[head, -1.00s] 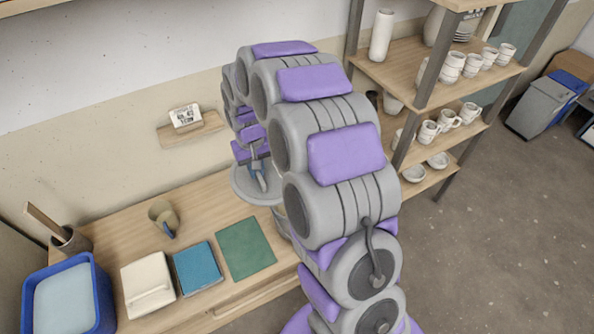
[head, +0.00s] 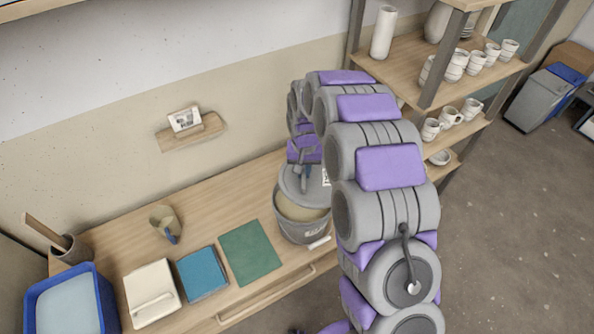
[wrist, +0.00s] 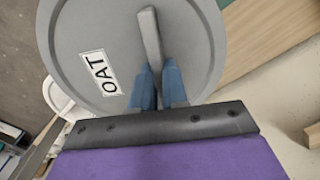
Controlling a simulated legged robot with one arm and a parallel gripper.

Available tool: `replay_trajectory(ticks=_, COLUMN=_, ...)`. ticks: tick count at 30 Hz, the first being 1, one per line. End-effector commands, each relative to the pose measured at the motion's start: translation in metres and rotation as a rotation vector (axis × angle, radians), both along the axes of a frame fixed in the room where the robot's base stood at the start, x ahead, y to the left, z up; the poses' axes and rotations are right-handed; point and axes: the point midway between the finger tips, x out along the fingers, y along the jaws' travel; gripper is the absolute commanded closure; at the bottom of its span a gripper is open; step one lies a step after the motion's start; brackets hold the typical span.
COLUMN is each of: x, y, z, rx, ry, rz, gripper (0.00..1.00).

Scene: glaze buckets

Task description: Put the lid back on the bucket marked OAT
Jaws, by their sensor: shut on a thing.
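The round grey lid (wrist: 80,40) carries a white label reading OAT and has a bar handle (wrist: 150,35). My gripper (wrist: 160,88) has its blue fingers shut on that handle. In the head view, the lid (head: 290,184) is held at the rear of the grey bucket (head: 301,233). Beige glaze (head: 300,209) shows in the uncovered front of the bucket, so the lid is not seated around the rim. The bucket's front label is too small to read. My arm hides the lid's right part and some of the bucket's right side.
The bucket stands on a wooden bench (head: 225,200). A shelf unit (head: 415,75) with cups stands behind right.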

Motion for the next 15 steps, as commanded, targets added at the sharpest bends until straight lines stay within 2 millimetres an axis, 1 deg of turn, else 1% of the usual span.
replay_trajectory(ticks=1, x=-0.001, y=0.013, z=-0.005, rx=-0.001, ry=0.001, rz=0.008, gripper=1.00)
replay_trajectory(ticks=3, x=-0.002, y=0.024, z=-0.010, rx=-0.001, ry=0.002, rz=0.011, gripper=1.00)
replay_trajectory(ticks=5, x=-0.002, y=0.029, z=-0.013, rx=-0.001, ry=0.003, rz=0.012, gripper=1.00)
replay_trajectory(ticks=11, x=-0.002, y=0.029, z=-0.018, rx=0.003, ry=0.002, rz=0.011, gripper=1.00)
replay_trajectory(ticks=15, x=-0.002, y=0.029, z=-0.026, rx=0.002, ry=0.003, rz=0.011, gripper=1.00)
